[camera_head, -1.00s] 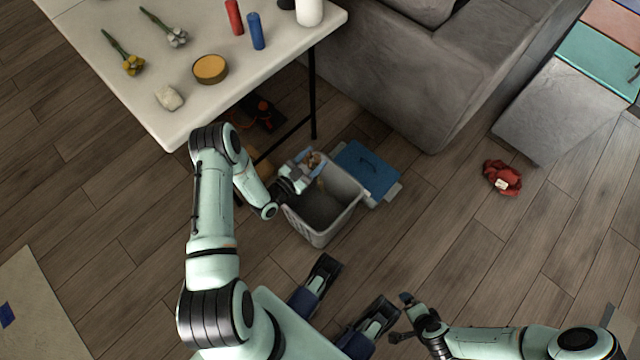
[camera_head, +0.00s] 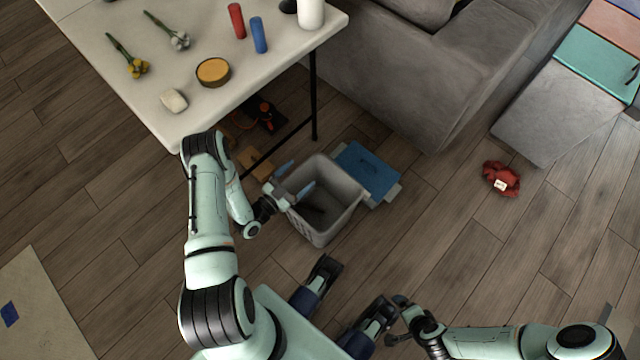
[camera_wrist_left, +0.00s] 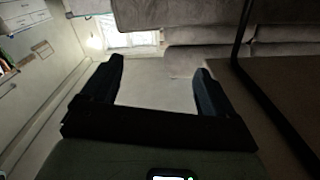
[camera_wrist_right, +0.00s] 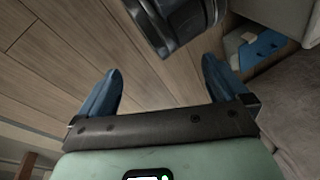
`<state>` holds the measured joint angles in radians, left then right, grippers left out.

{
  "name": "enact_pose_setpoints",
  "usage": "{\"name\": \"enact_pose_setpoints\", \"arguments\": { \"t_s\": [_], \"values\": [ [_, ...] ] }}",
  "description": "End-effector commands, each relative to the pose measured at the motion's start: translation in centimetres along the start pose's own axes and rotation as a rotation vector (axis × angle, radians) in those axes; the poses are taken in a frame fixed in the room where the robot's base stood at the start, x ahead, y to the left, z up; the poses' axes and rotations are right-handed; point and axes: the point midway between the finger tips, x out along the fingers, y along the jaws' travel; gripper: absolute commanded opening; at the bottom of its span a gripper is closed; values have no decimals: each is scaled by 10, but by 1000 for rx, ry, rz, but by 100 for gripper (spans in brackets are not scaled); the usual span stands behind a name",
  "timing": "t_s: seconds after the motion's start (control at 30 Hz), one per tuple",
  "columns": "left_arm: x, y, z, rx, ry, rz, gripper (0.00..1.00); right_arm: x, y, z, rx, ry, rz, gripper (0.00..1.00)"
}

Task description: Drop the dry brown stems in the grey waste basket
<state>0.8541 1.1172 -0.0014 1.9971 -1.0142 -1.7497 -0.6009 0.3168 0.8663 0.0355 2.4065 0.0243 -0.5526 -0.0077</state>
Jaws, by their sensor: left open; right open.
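The grey waste basket (camera_head: 348,186) stands open on the floor below the table's corner. A dark patch shows inside it, too unclear to name. No dry brown stems can be made out now. My left gripper (camera_head: 296,179) is open at the basket's left rim, one fingertip over the opening. In the left wrist view its fingers (camera_wrist_left: 159,68) are apart with nothing between them. My right gripper (camera_head: 397,321) is low at the front, away from the basket. In the right wrist view its fingers (camera_wrist_right: 162,68) are apart and empty.
The white table (camera_head: 130,100) holds yellow and pale flowers, candles, a round tin and a stone. A blue lid-like panel (camera_head: 368,172) lies beside the basket. A grey sofa (camera_head: 400,80) stands behind. A red crumpled thing (camera_head: 500,180) lies on open floor at right.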

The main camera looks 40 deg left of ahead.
Motion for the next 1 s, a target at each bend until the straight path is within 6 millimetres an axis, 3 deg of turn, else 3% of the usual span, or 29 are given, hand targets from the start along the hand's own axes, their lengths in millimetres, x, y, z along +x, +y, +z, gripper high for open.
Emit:
{"name": "enact_pose_setpoints", "arguments": {
  "t_s": [0.1, 0.33, 0.87, 1.0],
  "values": [
    [-26, 0, 0, -3, -3, -2, 88, -6, -2, 7, -2, -19, -1, 100],
    [-54, 0, 0, -2, -1, -1, 88, -10, -4, 14, -3, -40, -2, 100],
    [-58, 0, 0, 0, 1, 0, 88, -10, -4, 14, -3, -43, -2, 100],
    [-51, 5, 3, -16, -33, 11, 88, -10, -4, 14, -3, -42, -2, 100]
  ]
}}
